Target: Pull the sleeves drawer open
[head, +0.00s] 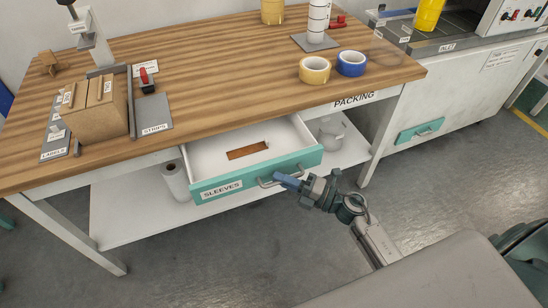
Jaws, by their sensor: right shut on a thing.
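The sleeves drawer (307,158) has a teal front with a white label reading SLEEVES, and it stands pulled out from under the wooden bench top. Its inside is white, with a brown flat piece (248,149) lying on its floor. A grey bar handle (265,184) is fixed across the teal front. My right gripper (280,178) is at the right part of this handle, shut on it, and the gripper hides that end of the handle. My left gripper is not in the head view.
On the bench (230,60) are a cardboard box (97,112), a yellow tape roll (314,70) and a blue tape roll (351,63). A white lower shelf (130,215) holds a paper roll (175,181). The floor in front is clear.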

